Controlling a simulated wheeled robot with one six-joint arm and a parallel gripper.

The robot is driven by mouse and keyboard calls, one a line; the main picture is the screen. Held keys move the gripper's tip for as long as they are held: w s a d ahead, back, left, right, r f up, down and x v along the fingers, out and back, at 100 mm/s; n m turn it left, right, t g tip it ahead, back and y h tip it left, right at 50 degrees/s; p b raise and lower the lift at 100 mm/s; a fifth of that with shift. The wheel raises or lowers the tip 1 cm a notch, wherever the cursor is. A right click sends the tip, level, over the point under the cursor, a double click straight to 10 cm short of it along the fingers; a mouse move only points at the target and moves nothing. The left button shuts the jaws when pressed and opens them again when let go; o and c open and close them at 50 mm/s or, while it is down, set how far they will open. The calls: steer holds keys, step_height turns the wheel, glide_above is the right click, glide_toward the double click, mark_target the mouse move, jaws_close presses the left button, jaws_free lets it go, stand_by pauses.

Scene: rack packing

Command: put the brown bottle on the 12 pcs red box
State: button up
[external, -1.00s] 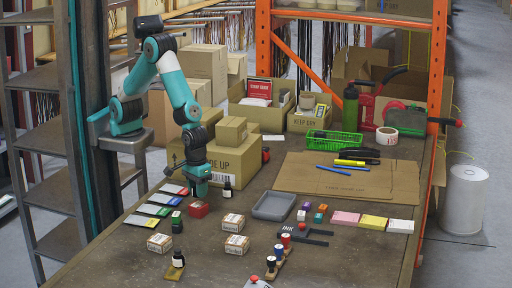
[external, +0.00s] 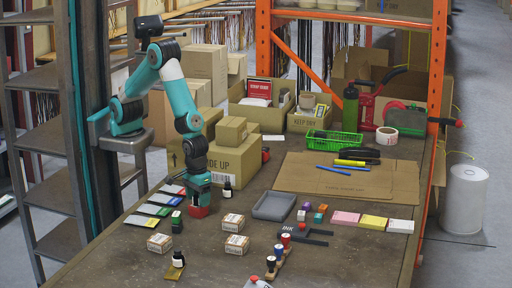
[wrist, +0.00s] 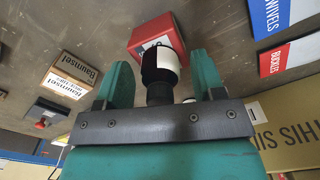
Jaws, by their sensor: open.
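My gripper (external: 199,196) is low over the small red box (external: 198,212) on the bench and hides part of its top. In the wrist view my gripper (wrist: 162,80) is open, with one green finger on each side of a dark bottle (wrist: 160,68) with a white label and black cap. Narrow gaps show between the bottle and the fingers. The bottle's base overlaps the red box (wrist: 142,36); it appears to stand on the box, but the contact is hard to see. In the external view the fingers hide this bottle.
Another dark labelled bottle (external: 227,187) stands just right of my gripper. Small labelled cartons (external: 233,222) lie in front. A large cardboard box (external: 232,162) stands behind. A grey tray (external: 274,206) is to the right.

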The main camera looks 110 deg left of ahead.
step_height(320, 180, up, 12)
steer(key=shift+f, duration=0.2)
steer(key=s+a+r+m+y, duration=0.1)
steer(key=a+r, duration=0.1)
steer(key=a, duration=0.4)
steer(key=s+a+r+t, duration=0.1)
steer(key=a+r, duration=0.2)
steer(key=a, duration=0.2)
steer(key=s+a+r+m+y, duration=0.1)
steer(key=a+r, duration=0.1)
steer(key=a, duration=0.4)
steer(key=s+a+r+m+y, duration=0.1)
steer(key=s+a+r, duration=0.1)
steer(key=s+a, duration=0.5)
steer(key=s+a+r+m+g+y, duration=0.1)
steer(key=s+a+r+m, duration=0.1)
steer(key=s+a, duration=0.6)
steer(key=shift+s+r+m, duration=0.3)
steer(key=shift+s, duration=0.75)
